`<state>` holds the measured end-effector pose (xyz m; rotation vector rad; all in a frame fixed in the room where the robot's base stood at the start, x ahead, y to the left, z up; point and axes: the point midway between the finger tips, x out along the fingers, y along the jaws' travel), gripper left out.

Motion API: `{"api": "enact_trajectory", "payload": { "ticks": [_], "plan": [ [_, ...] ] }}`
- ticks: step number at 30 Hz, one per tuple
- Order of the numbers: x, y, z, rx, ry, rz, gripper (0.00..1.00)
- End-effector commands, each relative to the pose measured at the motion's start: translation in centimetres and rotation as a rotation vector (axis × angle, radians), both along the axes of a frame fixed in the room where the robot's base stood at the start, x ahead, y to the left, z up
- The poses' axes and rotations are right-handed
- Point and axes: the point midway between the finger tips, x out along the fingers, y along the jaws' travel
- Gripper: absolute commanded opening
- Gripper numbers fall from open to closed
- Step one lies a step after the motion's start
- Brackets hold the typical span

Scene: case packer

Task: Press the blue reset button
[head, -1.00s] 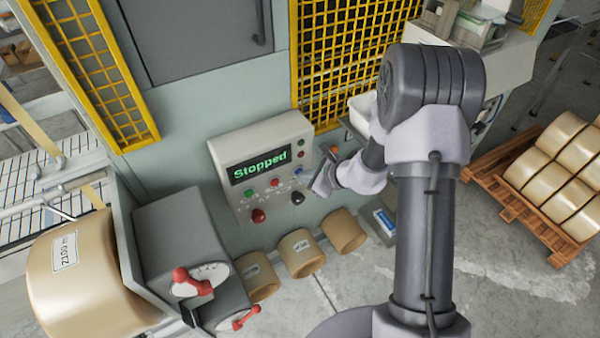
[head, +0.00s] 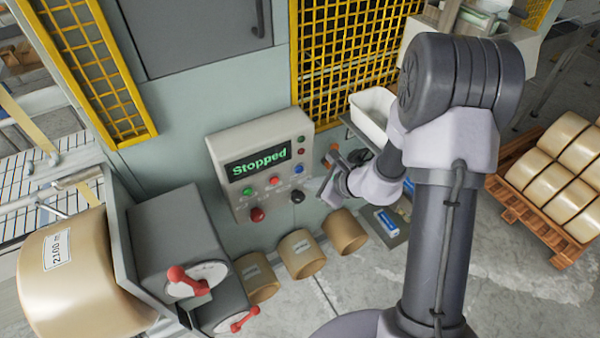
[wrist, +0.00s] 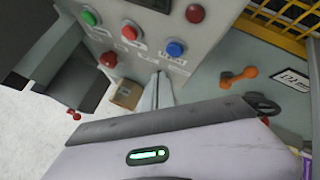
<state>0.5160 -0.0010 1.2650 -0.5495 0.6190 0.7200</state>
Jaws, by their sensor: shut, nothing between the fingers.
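The blue reset button (head: 298,168) sits at the right end of a row of buttons on the grey control panel (head: 222,148). In the wrist view the blue button (wrist: 176,48) is clear to see, just above and right of my fingertips. My gripper (head: 327,190) is shut and empty, just right of the panel's lower right edge in the head view. In the wrist view its fingers (wrist: 157,82) point toward the panel below the button row. They appear apart from the button.
Green (head: 249,191) and red (head: 274,181) buttons share the row. A red mushroom knob (head: 257,214) and a black knob (head: 297,196) are below. An orange-handled tool (wrist: 238,76) lies right of the panel. Cardboard rolls (head: 301,254) stand beneath.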

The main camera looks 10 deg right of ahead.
Motion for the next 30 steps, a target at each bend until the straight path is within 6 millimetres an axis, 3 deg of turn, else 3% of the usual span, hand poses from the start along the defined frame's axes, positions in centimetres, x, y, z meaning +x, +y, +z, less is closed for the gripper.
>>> {"api": "enact_trajectory", "payload": {
  "ticks": [9,30],
  "plan": [
    [-2.5,-0.8,-0.1,0.000,-0.001,0.000,0.00],
    [-2.6,-0.8,0.0,0.000,0.000,0.000,0.00]
  ]
}}
